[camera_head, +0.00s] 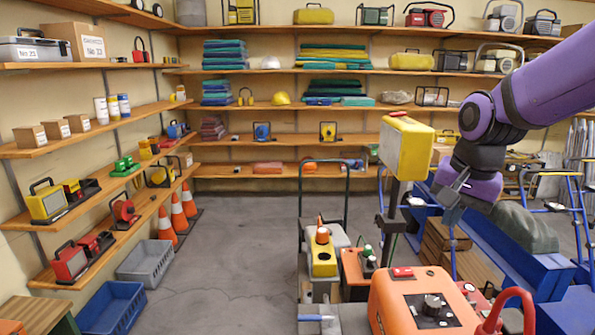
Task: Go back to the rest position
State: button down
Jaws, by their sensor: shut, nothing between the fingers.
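My gripper (448,198) hangs at the right of the view, at the end of my purple arm, which reaches in from the upper right. Its grey fingers point down and left and are shut with nothing held. It is just right of a yellow box-shaped unit (407,147) on a dark post, and it overlaps the blue bench behind in the picture. I cannot tell the exact gap between the fingers and the post.
An orange machine (425,300) with a black knob and a trolley (322,255) with yellow and orange units stand in front. Stocked shelves line the left and back walls. Traffic cones (166,228) and crates (112,308) are at left. The middle floor (245,235) is clear.

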jog(key=s+d+r+n+t, duration=0.1)
jog(key=s+r+n, duration=0.2)
jog(key=s, duration=0.5)
jog(key=s+d+r+n+t, duration=0.2)
jog(key=s+r+n, duration=0.1)
jog(key=s, duration=0.5)
jog(key=shift+s+n+h, duration=0.4)
jog(key=shift+n, duration=0.2)
jog(key=shift+w, duration=0.15)
jog(key=w+a+f+g, duration=0.1)
jog(key=w+f, duration=0.2)
jog(key=w, duration=0.5)
jog(key=w+a+f+g, duration=0.1)
jog(key=w+f+g, duration=0.1)
jog(key=w, duration=0.7)
jog(key=w+a+f+g, duration=0.2)
jog(key=w+f, duration=0.3)
jog(key=w, duration=0.3)
jog(key=shift+w, duration=0.3)
